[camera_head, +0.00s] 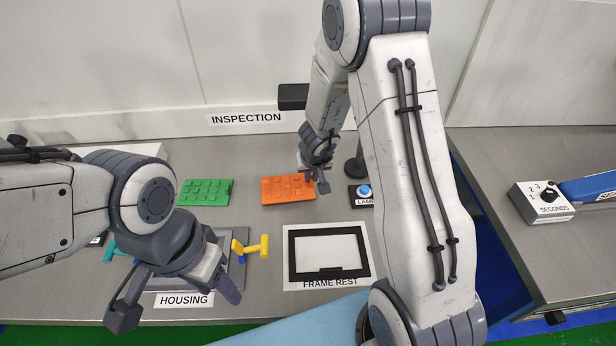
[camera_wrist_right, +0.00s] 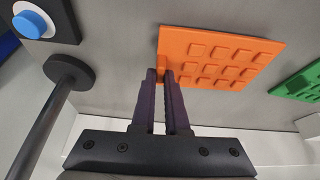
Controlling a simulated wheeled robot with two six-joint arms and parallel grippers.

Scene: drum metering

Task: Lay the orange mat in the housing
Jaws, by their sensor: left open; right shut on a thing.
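The orange mat (camera_head: 287,190), a studded slab, is at the back of the bench below the INSPECTION sign. My right gripper (camera_head: 321,184) is shut on its right edge; in the right wrist view the fingers (camera_wrist_right: 166,76) pinch one end of the mat (camera_wrist_right: 218,57). The mat looks flat at the bench top; I cannot tell whether it touches it. The grey housing (camera_head: 237,272) is at the front left, largely hidden behind my left arm. A yellow handle (camera_head: 252,246) is at its right side. My left gripper (camera_head: 178,301) is open and empty over the housing's front.
A green studded mat (camera_head: 205,192) lies left of the orange one. A black frame (camera_head: 328,272) lies on the FRAME REST sheet. A blue lamp button (camera_head: 364,191) and a dark post (camera_head: 353,168) stand just right of my right gripper. A SECONDS dial box (camera_head: 541,201) is far right.

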